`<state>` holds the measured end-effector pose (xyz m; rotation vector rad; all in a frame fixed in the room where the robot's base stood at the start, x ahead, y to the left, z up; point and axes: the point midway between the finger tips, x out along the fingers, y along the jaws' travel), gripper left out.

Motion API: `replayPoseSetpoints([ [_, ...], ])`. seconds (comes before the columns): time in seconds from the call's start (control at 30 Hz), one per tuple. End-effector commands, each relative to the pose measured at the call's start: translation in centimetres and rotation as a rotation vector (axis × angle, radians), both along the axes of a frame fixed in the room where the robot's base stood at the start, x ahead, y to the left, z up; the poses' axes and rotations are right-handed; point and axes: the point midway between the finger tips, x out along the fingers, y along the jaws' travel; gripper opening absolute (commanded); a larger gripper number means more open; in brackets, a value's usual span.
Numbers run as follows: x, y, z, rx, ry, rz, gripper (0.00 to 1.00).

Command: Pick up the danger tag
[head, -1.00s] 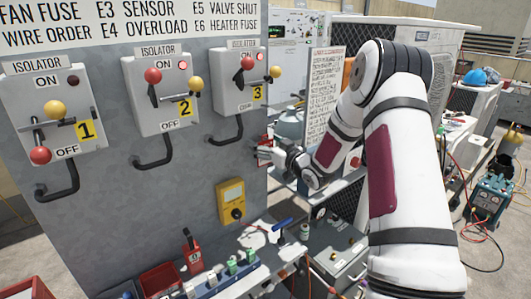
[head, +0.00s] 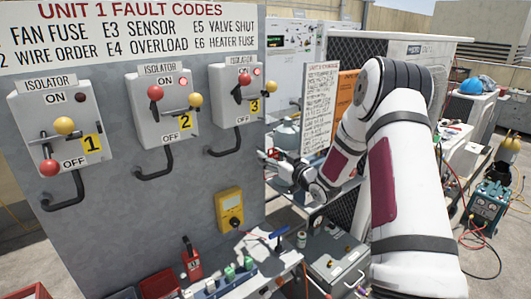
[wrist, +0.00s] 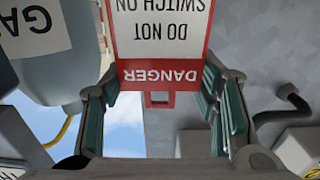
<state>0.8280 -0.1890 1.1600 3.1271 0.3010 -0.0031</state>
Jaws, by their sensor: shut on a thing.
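The danger tag (wrist: 160,76) fills the upper middle of the wrist view, upside down. It is white with a red border and a red band reading DANGER, above "DO NOT SWITCH ON" in its own reading order. My gripper (wrist: 160,100) has its green-padded fingers on both side edges of the tag and is shut on it. In the head view my gripper (head: 280,168) is at the right edge of the grey panel, and only a small red bit of the tag shows there.
The grey panel carries isolator 1 (head: 60,125), isolator 2 (head: 163,105) and isolator 3 (head: 235,95) with their levers. A bench (head: 250,280) with a red padlock (head: 191,258) stands in front. A grey cylinder (wrist: 75,50) is close beside my gripper.

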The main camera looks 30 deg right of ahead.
Motion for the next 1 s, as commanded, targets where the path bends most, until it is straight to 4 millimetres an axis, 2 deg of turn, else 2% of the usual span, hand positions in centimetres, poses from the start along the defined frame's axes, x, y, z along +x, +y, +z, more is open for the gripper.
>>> replayPoseSetpoints([
  [0.03,-1.8,-0.8,0.4,0.002,0.002,-0.003,0.35],
  [0.2,-5.9,-2.9,0.5,0.002,0.001,-0.004,0.35],
  [0.4,-9.9,-4.9,0.4,0.001,0.0,-0.001,0.35],
  [0.5,-11.2,-5.7,0.3,0.0,0.0,-0.001,0.35],
  [0.7,-12.4,-6.5,0.1,0.0,-0.001,0.0,0.35],
  [1.0,-12.6,-6.7,0.1,0.0,-0.002,0.001,0.35],
])
